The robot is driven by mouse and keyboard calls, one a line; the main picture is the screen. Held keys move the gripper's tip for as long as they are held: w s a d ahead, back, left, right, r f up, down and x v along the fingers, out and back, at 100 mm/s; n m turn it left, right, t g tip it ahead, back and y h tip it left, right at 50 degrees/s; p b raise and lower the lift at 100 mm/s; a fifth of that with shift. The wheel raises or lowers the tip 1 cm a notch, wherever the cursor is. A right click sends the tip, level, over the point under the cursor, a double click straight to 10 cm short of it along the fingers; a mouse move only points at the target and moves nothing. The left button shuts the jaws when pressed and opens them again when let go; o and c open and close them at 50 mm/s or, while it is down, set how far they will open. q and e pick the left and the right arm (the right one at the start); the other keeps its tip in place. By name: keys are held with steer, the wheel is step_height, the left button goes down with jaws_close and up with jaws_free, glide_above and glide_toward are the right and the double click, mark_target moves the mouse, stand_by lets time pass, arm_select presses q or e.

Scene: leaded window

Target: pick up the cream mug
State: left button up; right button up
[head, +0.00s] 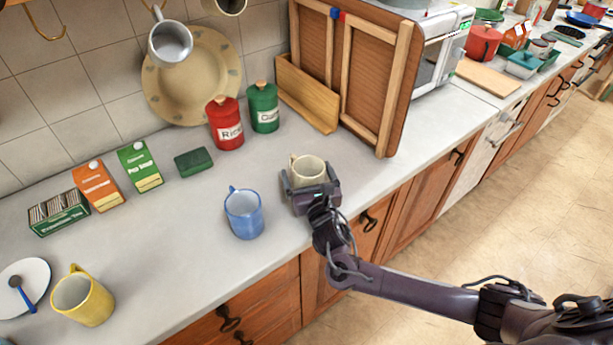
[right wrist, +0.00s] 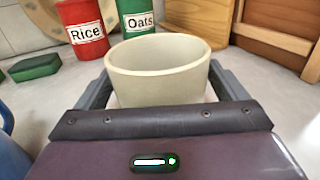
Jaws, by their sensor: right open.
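The cream mug (head: 308,171) stands on the counter near its front edge, right of the blue mug. My right gripper (head: 312,190) is at the mug from the front, with its fingers on either side of it. In the right wrist view the cream mug (right wrist: 160,72) fills the space between the two open fingers (right wrist: 160,95). Its lower part is hidden behind the gripper body. I cannot tell whether the fingers touch it. My left gripper is not in view.
A blue mug (head: 244,214) stands close on the left, and a yellow mug (head: 83,296) farther left. Red (head: 226,124) and green (head: 263,108) canisters stand behind. A wooden panel (head: 345,70) rises at the back right. The counter (head: 190,230) left of the blue mug is clear.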

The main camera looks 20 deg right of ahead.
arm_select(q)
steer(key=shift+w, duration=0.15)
arm_select(e)
steer(key=shift+r, duration=0.1)
steer(key=c, duration=1.3)
steer(key=shift+o, duration=0.2)
